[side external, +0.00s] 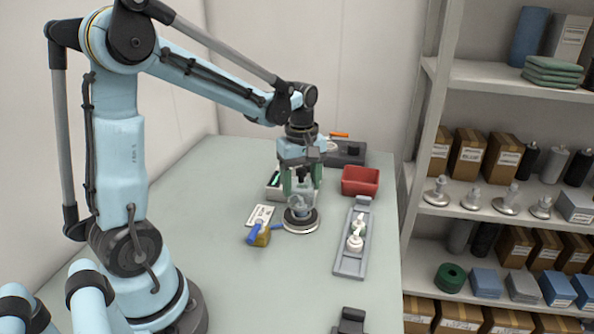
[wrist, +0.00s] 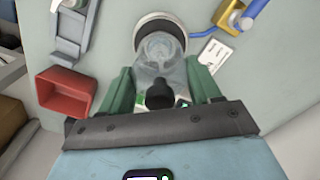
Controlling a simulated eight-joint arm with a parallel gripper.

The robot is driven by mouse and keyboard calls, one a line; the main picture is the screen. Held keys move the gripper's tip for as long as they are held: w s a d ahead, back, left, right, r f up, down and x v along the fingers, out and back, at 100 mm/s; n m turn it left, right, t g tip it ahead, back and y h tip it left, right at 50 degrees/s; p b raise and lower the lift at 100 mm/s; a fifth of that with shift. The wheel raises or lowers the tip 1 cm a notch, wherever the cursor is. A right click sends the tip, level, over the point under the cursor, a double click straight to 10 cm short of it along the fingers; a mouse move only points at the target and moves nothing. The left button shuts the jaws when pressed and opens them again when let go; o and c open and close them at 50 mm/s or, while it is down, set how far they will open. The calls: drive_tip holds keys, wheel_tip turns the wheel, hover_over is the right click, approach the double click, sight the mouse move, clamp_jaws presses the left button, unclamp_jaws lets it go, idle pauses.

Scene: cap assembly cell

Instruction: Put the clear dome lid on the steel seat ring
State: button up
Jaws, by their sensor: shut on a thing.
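The clear dome lid (side external: 299,206) is see-through with a dark knob, which shows in the wrist view (wrist: 160,95). My gripper (side external: 301,188) points down with its green fingers on either side of the lid, and is shut on it. The steel seat ring (side external: 301,227) is a round pale ring with a dark band on the table, directly below the lid. It also shows in the wrist view (wrist: 160,18), partly hidden behind the lid. The lid looks upright and over the ring. I cannot tell whether it touches or is fully seated.
A yellow block with a blue handle (side external: 261,236) and a white card (side external: 261,215) lie left of the ring. A grey tray with white parts (side external: 351,262) lies to the right. A red bin (side external: 360,181) stands behind. The table's left part is clear.

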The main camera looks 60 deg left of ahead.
sight(301, 170)
drive_tip(key=shift+f, duration=0.2)
drive_tip(key=shift+f, duration=0.6)
drive_tip(key=shift+f, duration=0.1)
idle(0.3)
drive_tip(key=shift+f, duration=0.3)
drive_tip(key=shift+f, duration=0.2)
idle(0.7)
drive_tip(key=o, duration=1.1)
drive_tip(key=shift+r, duration=3.5)
